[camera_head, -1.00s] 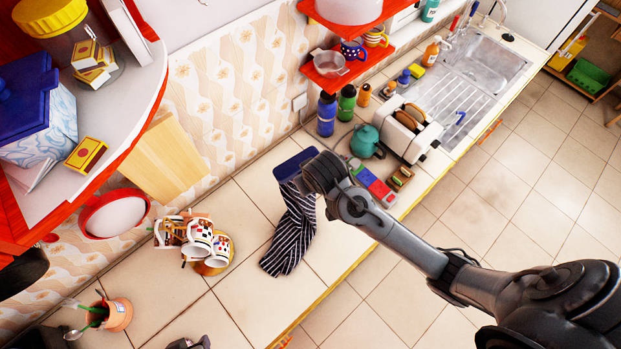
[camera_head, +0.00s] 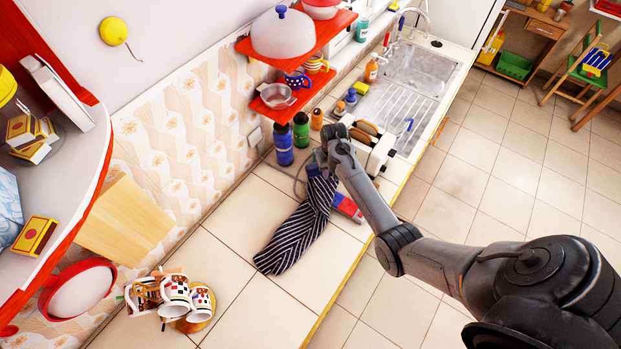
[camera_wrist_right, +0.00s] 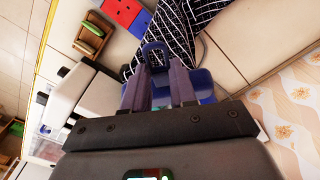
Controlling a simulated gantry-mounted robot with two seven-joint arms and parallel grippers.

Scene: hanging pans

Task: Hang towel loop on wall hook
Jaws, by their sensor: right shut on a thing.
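The towel (camera_head: 295,232) is dark with white stripes and hangs or trails from my right gripper over the tiled counter; I cannot tell whether its lower end touches the counter. My right gripper (camera_head: 316,163) is shut at the towel's top end, near the toaster. In the right wrist view, a dark blue loop (camera_wrist_right: 155,48) sits at the fingertips, with the striped towel (camera_wrist_right: 190,18) beyond. A yellow round knob-like wall hook (camera_head: 113,31) is on the pale wall at upper left, bare. My left gripper is out of view.
Bottles (camera_head: 284,146) and a toaster (camera_head: 372,148) stand close to my right gripper. Red shelves (camera_head: 300,50) with pans and cups jut from the wall. A mug stand (camera_head: 178,300) is at lower left. A curved red-edged shelf (camera_head: 75,130) lies left, below the hook.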

